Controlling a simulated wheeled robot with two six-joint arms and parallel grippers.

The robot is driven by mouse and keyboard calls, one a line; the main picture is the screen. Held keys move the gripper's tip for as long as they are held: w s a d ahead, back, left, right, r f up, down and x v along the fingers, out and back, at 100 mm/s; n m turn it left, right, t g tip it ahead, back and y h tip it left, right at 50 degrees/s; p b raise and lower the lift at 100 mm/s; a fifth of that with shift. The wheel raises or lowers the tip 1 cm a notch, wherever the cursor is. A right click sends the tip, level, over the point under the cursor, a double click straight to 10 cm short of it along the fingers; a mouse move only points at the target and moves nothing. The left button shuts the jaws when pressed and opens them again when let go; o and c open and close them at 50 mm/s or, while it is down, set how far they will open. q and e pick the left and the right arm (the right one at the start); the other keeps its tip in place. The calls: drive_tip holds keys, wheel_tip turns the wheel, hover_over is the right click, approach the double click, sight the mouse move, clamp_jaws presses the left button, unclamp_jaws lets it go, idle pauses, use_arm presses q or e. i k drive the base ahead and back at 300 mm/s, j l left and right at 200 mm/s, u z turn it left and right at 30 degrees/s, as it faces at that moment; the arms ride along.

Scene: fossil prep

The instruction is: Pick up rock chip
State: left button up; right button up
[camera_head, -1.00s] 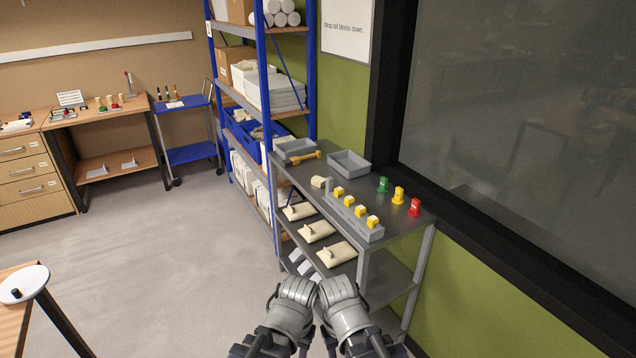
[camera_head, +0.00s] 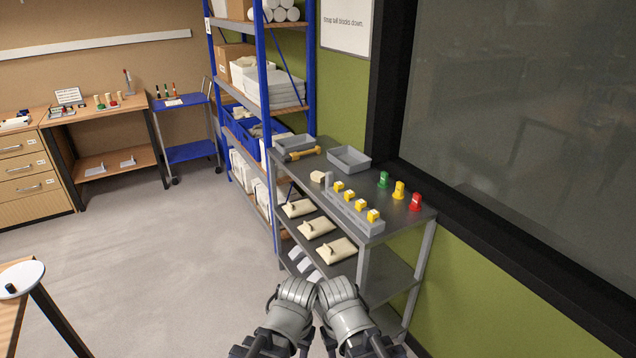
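A small beige block (camera_head: 318,176) lies on the top of the grey metal shelf unit (camera_head: 392,226), at the left end of a grey rack; it may be the rock chip, but I cannot tell for sure. No other clear rock chip shows. My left gripper (camera_head: 295,291) and my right gripper (camera_head: 338,293) are side by side at the bottom of the view, in front of the shelf unit and apart from the block. Their fingertips are hidden, and I see nothing held.
The grey rack (camera_head: 346,212) carries several yellow-topped pieces. Green (camera_head: 383,179), yellow (camera_head: 399,190) and red (camera_head: 416,201) items stand behind it. Grey trays (camera_head: 349,159) and a yellow-handled tool (camera_head: 299,154) lie farther back. A white disc (camera_head: 33,272) sits on a table at left. Open floor (camera_head: 160,260) lies between.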

sight(317, 176)
drive_tip(key=i+j+z, duration=0.1)
drive_tip(key=z, duration=0.5)
drive_tip(key=i+j+z, duration=0.1)
drive_tip(key=j+z, duration=0.2)
drive_tip(key=j, duration=0.2)
drive_tip(key=j+z, duration=0.3)
drive_tip(key=j, duration=0.2)
drive_tip(key=i+j, duration=0.1)
drive_tip(key=j, duration=0.75)
drive_tip(key=i+j+z, duration=0.15)
drive_tip(key=j, duration=0.75)
drive_tip(key=k+l, duration=0.05)
